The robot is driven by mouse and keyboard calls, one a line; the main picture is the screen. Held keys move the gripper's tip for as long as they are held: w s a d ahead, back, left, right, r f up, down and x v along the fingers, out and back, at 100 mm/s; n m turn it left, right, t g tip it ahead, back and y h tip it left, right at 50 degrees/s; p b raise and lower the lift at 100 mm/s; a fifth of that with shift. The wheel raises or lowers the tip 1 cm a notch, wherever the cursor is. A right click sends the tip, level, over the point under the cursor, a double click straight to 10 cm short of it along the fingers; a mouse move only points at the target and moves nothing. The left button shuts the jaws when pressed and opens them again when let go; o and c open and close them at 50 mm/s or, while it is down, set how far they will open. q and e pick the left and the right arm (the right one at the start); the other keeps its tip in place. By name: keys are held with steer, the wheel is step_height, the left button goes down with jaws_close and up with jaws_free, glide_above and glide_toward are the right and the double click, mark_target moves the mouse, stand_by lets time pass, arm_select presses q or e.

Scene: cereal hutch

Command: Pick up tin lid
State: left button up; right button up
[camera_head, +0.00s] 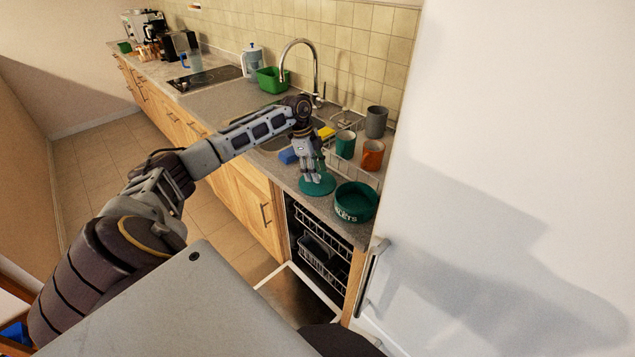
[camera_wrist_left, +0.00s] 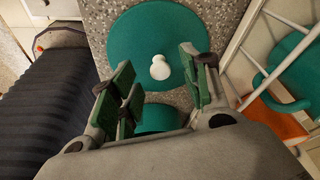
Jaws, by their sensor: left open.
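The tin lid (camera_head: 322,187) is a flat green disc lying on the counter beside the sink. In the left wrist view the lid (camera_wrist_left: 145,30) shows a white knob (camera_wrist_left: 160,68) at its middle. My left gripper (camera_head: 313,178) points down just over the lid. In the left wrist view my left gripper (camera_wrist_left: 158,66) is open, with its fingers on either side of the knob and nothing visibly held. The open green tin (camera_head: 355,203) stands right of the lid, near the counter's front edge. My right gripper is not in view.
A wire rack with a green mug (camera_head: 345,145), an orange mug (camera_head: 372,154) and a grey cup (camera_head: 376,121) stands behind the lid. A blue sponge (camera_head: 288,156) lies to the left. The dishwasher (camera_head: 318,258) below is open. A white fridge (camera_head: 500,180) blocks the right.

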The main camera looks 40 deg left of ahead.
arm_select(q)
steer(key=shift+x, duration=1.05)
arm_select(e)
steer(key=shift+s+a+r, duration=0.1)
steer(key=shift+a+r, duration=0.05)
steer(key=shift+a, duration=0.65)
arm_select(q)
steer(key=shift+c, duration=0.5)
jaws_close()
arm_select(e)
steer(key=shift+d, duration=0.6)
